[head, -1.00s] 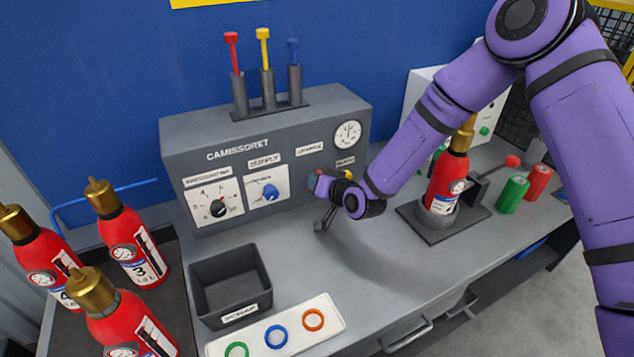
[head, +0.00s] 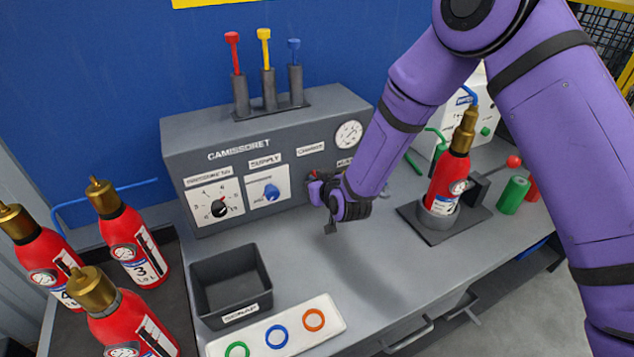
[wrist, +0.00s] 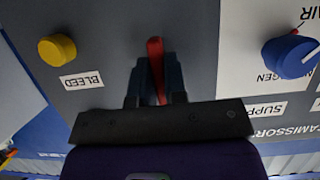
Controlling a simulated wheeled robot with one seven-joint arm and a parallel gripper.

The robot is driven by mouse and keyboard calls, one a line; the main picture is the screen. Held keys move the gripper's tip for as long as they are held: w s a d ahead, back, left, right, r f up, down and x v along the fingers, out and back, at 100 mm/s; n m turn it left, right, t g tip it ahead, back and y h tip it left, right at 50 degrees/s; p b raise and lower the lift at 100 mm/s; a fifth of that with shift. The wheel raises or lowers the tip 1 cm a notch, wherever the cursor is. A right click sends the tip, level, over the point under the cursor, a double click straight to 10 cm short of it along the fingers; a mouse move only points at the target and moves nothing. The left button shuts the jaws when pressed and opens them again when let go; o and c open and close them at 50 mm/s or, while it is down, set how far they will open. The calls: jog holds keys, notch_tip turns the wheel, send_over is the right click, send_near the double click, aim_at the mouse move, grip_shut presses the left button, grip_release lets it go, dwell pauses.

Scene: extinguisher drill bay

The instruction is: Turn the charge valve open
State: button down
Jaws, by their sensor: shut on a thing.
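The charge valve is a red lever (wrist: 155,55) on the front of the grey panel box. In the wrist view it stands nearly upright in the picture between my two dark fingers. In the head view only a bit of red shows under the charge label (head: 311,148). My gripper (wrist: 156,80) is shut on the lever, with a finger on each side. In the head view my gripper (head: 315,186) is at the panel front, and my wrist hides most of the valve.
A yellow bleed knob (wrist: 57,50) and a blue supply knob (wrist: 291,55) flank the valve. A red extinguisher (head: 449,180) stands in a cradle at the right. A dark bin (head: 232,314) and a ring tray (head: 330,328) lie in front. The bench between bin and cradle is clear.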

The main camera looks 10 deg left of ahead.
jog(key=shift+f, duration=0.1)
jog(key=c, duration=1.2)
grip_release()
jog(key=shift+o, duration=0.2)
jog(key=shift+s+d, duration=0.1)
jog(key=v, duration=1)
jog(key=shift+s+r, duration=0.2)
jog(key=shift+s, duration=0.05)
jog(key=shift+d, duration=0.1)
